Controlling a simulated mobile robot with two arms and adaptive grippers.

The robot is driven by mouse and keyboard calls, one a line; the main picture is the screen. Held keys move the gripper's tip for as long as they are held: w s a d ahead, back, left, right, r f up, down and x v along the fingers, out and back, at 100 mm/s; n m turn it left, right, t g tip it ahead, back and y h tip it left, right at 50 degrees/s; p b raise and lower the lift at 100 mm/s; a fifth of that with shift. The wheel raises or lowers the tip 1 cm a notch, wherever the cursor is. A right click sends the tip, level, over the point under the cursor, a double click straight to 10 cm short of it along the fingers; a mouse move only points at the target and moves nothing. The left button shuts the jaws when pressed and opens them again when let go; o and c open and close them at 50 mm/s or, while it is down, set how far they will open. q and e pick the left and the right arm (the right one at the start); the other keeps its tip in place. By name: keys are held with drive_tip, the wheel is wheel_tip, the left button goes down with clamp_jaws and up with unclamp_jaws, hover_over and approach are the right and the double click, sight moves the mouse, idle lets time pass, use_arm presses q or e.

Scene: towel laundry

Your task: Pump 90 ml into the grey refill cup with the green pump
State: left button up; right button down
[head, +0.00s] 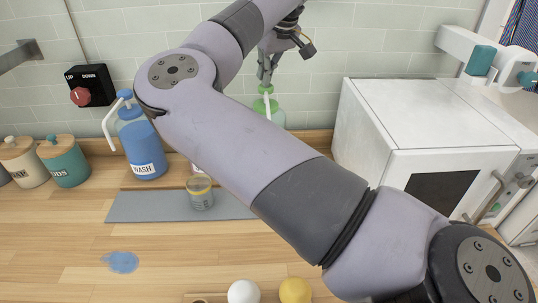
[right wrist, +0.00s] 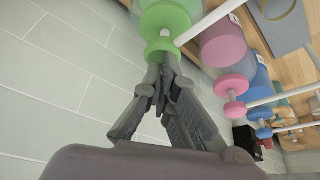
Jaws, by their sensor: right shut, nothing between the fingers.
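The green pump bottle (head: 277,117) stands at the back of the counter, partly hidden behind my right arm. Its green head and pale spout also show in the right wrist view (right wrist: 161,47). My right gripper (head: 266,84) points down just above the green pump head, fingers shut with nothing between them. In the right wrist view its fingertips (right wrist: 160,72) are at the pump head; I cannot tell whether they touch it. A greyish clear cup (head: 200,194) with a yellow band stands upright on a grey mat (head: 140,207), left of my forearm. My left gripper is not in view.
A pink pump bottle (right wrist: 224,52) is beside the green one. Lidded jars (head: 65,163) stand far left; a white box-shaped appliance (head: 380,125) is right. A blue puddle (head: 122,262) lies on the counter.

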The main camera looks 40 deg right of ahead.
drive_tip(key=shift+f+b, duration=0.7)
drive_tip(key=shift+f, duration=0.5)
drive_tip(key=shift+r+p, duration=1.3)
drive_tip(key=shift+r, duration=0.4)
drive_tip(key=shift+r, duration=0.1)
wheel_tip(320, 180, up, 6)
drive_tip(key=p, duration=0.4)
drive_tip(key=shift+p, duration=0.35)
